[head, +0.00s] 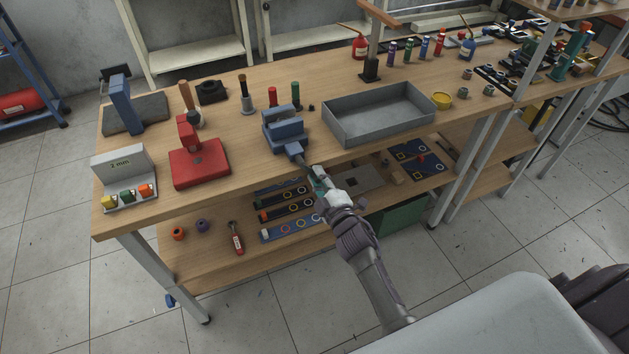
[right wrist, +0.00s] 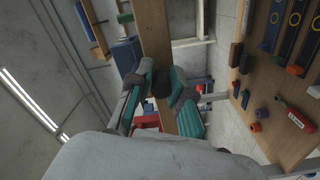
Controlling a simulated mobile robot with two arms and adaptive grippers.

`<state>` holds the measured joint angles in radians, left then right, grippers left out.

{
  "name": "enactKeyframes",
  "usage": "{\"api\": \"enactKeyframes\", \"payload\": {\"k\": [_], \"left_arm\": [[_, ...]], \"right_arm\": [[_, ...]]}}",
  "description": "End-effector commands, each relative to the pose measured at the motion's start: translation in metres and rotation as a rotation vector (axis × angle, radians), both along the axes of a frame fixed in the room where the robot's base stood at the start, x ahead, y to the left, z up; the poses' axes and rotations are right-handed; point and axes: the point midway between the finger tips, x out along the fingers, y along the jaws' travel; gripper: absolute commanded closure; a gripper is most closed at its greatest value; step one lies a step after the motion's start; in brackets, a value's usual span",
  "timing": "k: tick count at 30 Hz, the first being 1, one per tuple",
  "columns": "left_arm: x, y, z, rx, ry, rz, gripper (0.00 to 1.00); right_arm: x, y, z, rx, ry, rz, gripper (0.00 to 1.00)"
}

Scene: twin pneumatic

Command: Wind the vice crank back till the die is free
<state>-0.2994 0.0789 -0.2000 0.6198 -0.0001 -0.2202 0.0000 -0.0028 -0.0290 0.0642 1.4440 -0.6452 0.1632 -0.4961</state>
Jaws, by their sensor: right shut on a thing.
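The blue vice (head: 284,131) stands at the front edge of the workbench, left of the grey tray. Its crank (head: 301,160) reaches out over the bench's front edge. My right gripper (head: 315,173) is at the crank's outer end, just in front of the edge. In the right wrist view my right gripper (right wrist: 162,88) has its teal fingers closed around a dark knob (right wrist: 162,82), which appears to be the crank's handle. I cannot make out the die in the vice jaws. My left gripper is not in view.
A red block-shaped fixture (head: 199,164) stands left of the vice. The open grey tray (head: 378,115) is to its right. Red and green bottles (head: 295,94) stand behind it. The lower shelf (head: 205,258) below the crank holds several tools and parts.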

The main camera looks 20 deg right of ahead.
Motion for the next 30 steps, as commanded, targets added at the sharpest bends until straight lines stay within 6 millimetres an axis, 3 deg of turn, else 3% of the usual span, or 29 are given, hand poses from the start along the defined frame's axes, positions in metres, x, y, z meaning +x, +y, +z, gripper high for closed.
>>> {"api": "enactKeyframes", "payload": {"k": [30], "left_arm": [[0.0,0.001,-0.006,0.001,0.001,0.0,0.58]], "right_arm": [[-0.001,-0.012,0.034,-0.97,-0.027,0.007,1.0]]}}
